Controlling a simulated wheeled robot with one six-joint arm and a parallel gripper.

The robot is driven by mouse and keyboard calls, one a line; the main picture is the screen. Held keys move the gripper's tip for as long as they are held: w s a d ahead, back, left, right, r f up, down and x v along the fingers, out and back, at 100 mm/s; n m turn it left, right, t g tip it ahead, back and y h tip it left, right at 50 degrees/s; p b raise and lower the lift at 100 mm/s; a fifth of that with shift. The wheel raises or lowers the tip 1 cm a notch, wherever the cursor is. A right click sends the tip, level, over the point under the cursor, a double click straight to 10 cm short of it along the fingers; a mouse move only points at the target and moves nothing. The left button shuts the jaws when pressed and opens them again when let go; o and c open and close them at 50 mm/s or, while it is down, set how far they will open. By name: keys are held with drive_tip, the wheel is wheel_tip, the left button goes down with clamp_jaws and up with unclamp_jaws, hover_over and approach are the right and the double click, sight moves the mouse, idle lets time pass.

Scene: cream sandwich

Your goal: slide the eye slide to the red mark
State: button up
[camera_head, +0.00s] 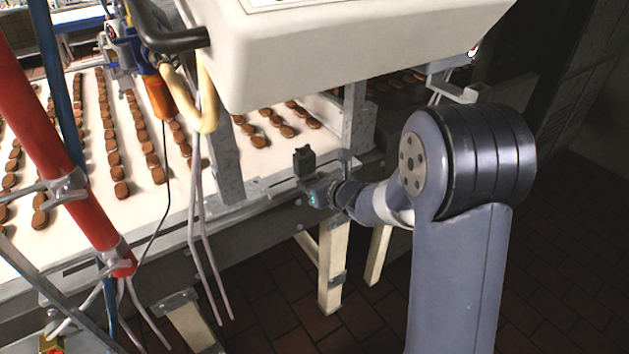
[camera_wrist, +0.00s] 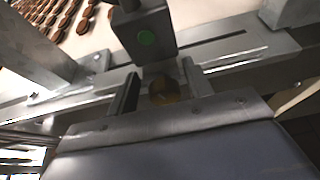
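A dark grey block with a green dot (camera_wrist: 147,36), which looks like the eye slide, stands on a metal rail at the conveyor's edge. It also shows in the head view as a small dark block (camera_head: 304,160). A brass-coloured round knob (camera_wrist: 166,92) sits below it in the wrist view. My gripper (camera_wrist: 160,88) has its two dark fingers apart, one on each side of the knob. I cannot tell whether either finger touches it. In the head view my gripper (camera_head: 312,187) is just below the block. I cannot make out a red mark.
A slotted metal rail (camera_wrist: 235,47) runs along the conveyor (camera_head: 100,215), which carries rows of brown biscuits. Metal posts (camera_head: 225,165) stand beside the block. A large cream housing (camera_head: 350,45) hangs above. A red pole (camera_head: 55,140) and cables are at the left.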

drive_tip(key=c, duration=0.9)
drive_tip(key=shift+f, duration=0.1)
drive_tip(key=shift+a+b, duration=0.15)
drive_tip(key=shift+b, duration=0.45)
drive_tip(key=shift+s+a+f+b, duration=0.1)
drive_tip(key=shift+b, duration=0.35)
drive_tip(key=shift+s+a+b, duration=0.15)
drive_tip(key=shift+b, duration=0.3)
drive_tip(key=shift+r, duration=0.2)
drive_tip(key=o, duration=1.2)
drive_tip(key=shift+o, duration=0.2)
drive_tip(key=v, duration=1.1)
